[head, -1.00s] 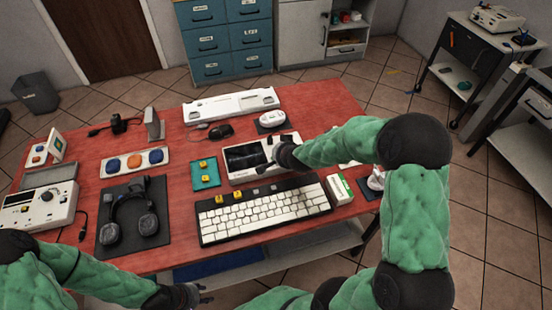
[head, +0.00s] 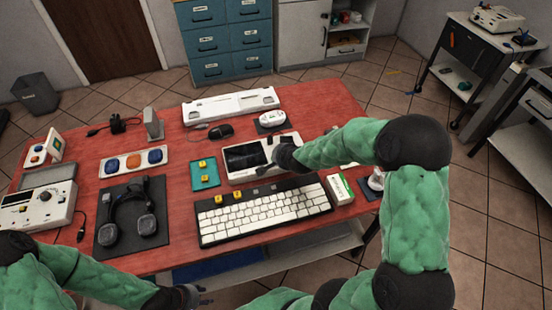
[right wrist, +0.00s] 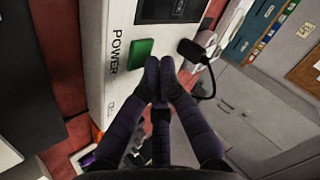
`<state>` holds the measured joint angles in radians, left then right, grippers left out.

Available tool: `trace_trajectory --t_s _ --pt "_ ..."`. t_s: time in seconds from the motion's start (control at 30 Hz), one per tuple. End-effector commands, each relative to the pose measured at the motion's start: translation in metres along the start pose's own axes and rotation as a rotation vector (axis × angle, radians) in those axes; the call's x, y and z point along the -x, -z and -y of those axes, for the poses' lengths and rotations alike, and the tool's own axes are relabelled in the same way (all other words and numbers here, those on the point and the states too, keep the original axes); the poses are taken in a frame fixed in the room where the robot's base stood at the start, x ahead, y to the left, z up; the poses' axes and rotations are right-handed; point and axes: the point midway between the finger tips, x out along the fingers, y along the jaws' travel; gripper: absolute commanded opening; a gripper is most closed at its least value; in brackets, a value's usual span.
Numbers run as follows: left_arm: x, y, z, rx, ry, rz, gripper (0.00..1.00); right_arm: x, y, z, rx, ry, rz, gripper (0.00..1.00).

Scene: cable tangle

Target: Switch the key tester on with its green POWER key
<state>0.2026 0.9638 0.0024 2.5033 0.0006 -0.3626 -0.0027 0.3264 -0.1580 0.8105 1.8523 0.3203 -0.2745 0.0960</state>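The key tester (head: 238,172) is a white box with a dark screen, lying on the red table behind the keyboard. In the right wrist view its white face (right wrist: 118,100) carries the word POWER beside the green POWER key (right wrist: 139,54). My right gripper (right wrist: 161,64) is shut and empty, its fingertips together just to the right of the green key; I cannot tell whether they touch it. In the head view my right gripper (head: 266,167) covers the tester's right part and hides the key. My left gripper (head: 203,295) is open and empty, low at the table's front edge.
A keyboard (head: 265,214) lies in front of the tester, and a teal pad (head: 205,182) with yellow keycaps lies to its left. A green and white box (head: 340,189) stands to the right. Headphones (head: 128,215) lie on a dark mat. A white bar-shaped device (head: 230,106) lies behind.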

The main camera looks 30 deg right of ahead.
Motion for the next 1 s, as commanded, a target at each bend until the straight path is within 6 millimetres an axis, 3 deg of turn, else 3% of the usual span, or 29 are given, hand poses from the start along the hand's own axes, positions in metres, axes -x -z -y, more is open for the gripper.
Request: trace_trajectory --t_s 1.0 --pt "-0.0026 0.0001 0.0009 0.000 0.000 0.000 0.40 -0.0023 -0.0018 -0.0017 0.000 0.000 0.000 0.00"
